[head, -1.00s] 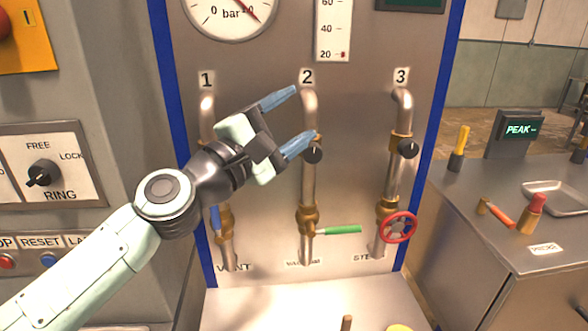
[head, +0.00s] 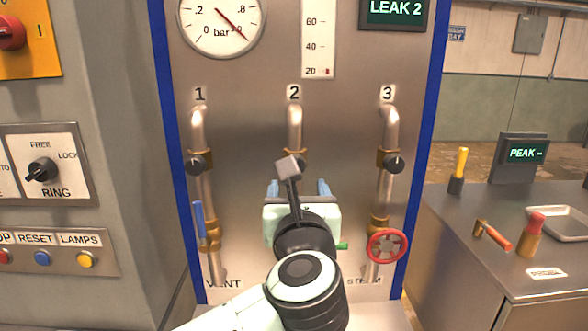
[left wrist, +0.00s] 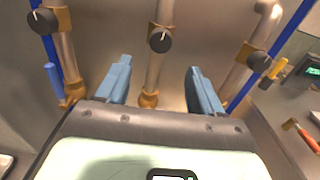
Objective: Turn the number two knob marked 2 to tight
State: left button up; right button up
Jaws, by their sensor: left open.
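The pipe marked 2 (head: 295,125) stands in the middle of the metal panel. Its black round knob with a white pointer mark (left wrist: 160,39) shows clearly in the left wrist view; in the head view it is mostly hidden behind my wrist camera part. My left gripper (head: 298,187) is open and empty in front of pipe 2, below the knob. In the left wrist view its two blue fingers (left wrist: 160,82) stand either side of the pipe, apart from the knob. My right gripper is not in view.
Similar black knobs sit on pipe 1 (head: 196,163) and pipe 3 (head: 393,161). A blue lever (head: 199,219) and a red handwheel (head: 388,246) flank my gripper. A green display (head: 395,12) reads LEAK 2. A side table (head: 470,235) with tools is at right.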

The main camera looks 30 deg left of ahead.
pick_arm(q)
jog(key=p+x, duration=0.1)
jog(key=x, duration=0.9)
jog(key=shift+p, duration=0.4)
jog(key=shift+d, duration=0.1)
jog(key=shift+c, duration=0.3)
jog(key=c, duration=1)
